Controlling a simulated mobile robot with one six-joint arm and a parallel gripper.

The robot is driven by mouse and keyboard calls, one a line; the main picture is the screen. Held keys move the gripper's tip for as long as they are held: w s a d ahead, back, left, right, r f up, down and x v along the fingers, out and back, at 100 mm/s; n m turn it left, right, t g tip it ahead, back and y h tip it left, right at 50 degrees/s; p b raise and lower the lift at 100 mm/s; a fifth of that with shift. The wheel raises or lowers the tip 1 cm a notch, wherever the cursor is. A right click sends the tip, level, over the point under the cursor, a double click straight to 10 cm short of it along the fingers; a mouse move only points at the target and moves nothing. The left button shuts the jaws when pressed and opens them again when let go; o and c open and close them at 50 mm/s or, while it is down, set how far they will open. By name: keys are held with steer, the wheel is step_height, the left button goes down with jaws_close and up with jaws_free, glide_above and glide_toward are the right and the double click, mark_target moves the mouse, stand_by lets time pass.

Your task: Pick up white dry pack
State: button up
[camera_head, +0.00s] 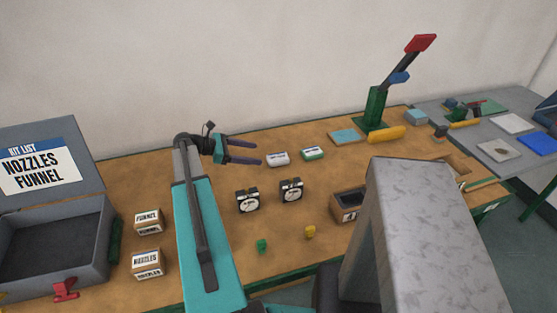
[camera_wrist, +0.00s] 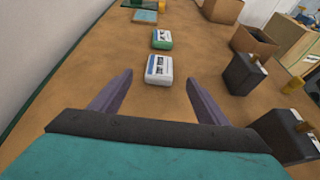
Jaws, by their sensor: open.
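The white dry pack (camera_head: 278,159) lies flat on the brown workbench, just beyond the fingertips of my gripper (camera_head: 260,153). In the wrist view the white dry pack (camera_wrist: 159,70) sits ahead of and roughly centred between the two purple fingers of my gripper (camera_wrist: 159,82). The fingers are spread apart with nothing between them. A similar pack with a green body (camera_head: 313,153) lies just past the white one; it also shows in the wrist view (camera_wrist: 162,39).
Two black gauges (camera_head: 248,200) (camera_head: 291,190) stand nearer the front edge. An open cardboard box (camera_head: 347,206) is to their right. A green stand with a red-topped lever (camera_head: 377,105) and a yellow cylinder (camera_head: 386,134) are farther right. A wall runs behind the bench.

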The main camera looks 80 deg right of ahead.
steer(key=p, duration=0.1)
glide_toward(281, 157)
steer(key=shift+x, duration=2.3)
steer(key=shift+d+f, duration=0.1)
steer(key=shift+f, duration=0.05)
steer(key=shift+s+d+f+p, duration=0.15)
steer(key=shift+s+d+p, duration=0.05)
steer(key=shift+s+p, duration=0.35)
steer(key=shift+p+x, duration=0.65)
steer(key=shift+x, duration=1.25)
steer(key=c, duration=1.1)
steer(key=shift+c, duration=0.2)
step_height(281, 157, up, 28)
steer(key=b, duration=0.4)
steer(key=shift+b, duration=0.35)
